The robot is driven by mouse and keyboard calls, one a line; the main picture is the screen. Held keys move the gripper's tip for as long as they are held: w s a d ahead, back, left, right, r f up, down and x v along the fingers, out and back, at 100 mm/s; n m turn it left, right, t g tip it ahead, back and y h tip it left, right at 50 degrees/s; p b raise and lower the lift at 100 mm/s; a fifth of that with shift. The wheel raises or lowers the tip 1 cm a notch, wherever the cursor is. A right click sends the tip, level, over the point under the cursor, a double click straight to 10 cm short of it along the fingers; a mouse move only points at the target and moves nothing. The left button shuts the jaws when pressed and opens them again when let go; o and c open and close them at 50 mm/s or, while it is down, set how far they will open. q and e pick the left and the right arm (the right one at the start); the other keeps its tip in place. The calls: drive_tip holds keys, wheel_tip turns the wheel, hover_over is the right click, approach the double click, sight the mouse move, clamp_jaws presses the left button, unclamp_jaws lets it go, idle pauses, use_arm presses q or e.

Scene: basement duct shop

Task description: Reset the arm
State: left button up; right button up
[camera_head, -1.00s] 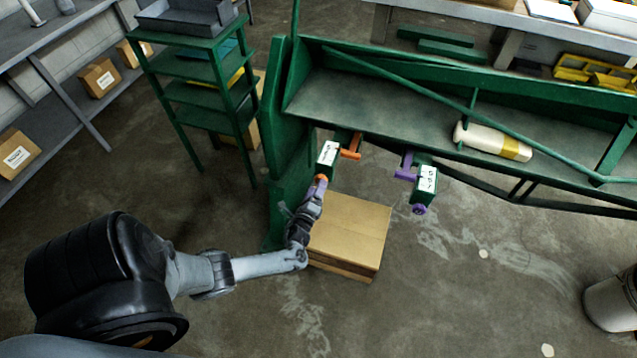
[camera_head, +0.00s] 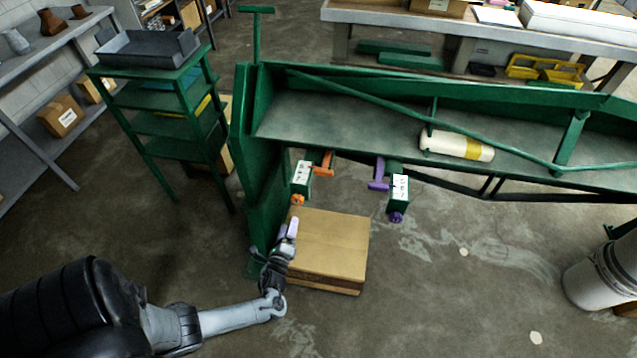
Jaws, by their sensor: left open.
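My left arm comes in from the lower left, and its gripper (camera_head: 287,229) is open and empty. It is over the left edge of a cardboard box on the floor, below the orange knob (camera_head: 297,200) and apart from it. The orange knob sits under a green block with a white label (camera_head: 301,174), beside an orange T-shaped handle (camera_head: 323,163). To the right, a similar labelled green block (camera_head: 399,190) has a purple knob (camera_head: 396,217) and a purple handle (camera_head: 378,175). The label text is too small to read. My right gripper is not in view.
The cardboard box (camera_head: 331,243) stands below the green machine (camera_head: 330,121). A white and yellow cylinder (camera_head: 457,146) lies on the machine's bed. A green shelf stand (camera_head: 166,126) is at left, a grey bin (camera_head: 603,272) at right. The floor at lower middle is clear.

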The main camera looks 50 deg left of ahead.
use_arm(q)
drive_tip(key=s+f, duration=0.3)
drive_tip(key=s, duration=0.2)
drive_tip(key=w+d+r+n+g+h, duration=0.15)
drive_tip(key=d+r+n+h, duration=0.3)
drive_tip(key=d, duration=0.45)
drive_tip(key=w+d+r+n+g+h, duration=0.1)
drive_tip(key=d+r+n+g+h, duration=0.3)
drive_tip(key=d, duration=0.6)
drive_tip(key=s+d+r+n+g+h, duration=0.45)
drive_tip(key=s+d+r, duration=0.4)
drive_tip(key=r, duration=0.35)
wheel_tip(320, 180, up, 24)
drive_tip(key=n+y+p, duration=0.1)
drive_tip(key=p, duration=2.3)
drive_tip(key=shift+s+a+r+p, duration=0.15)
drive_tip(key=shift+s+a+p, duration=0.2)
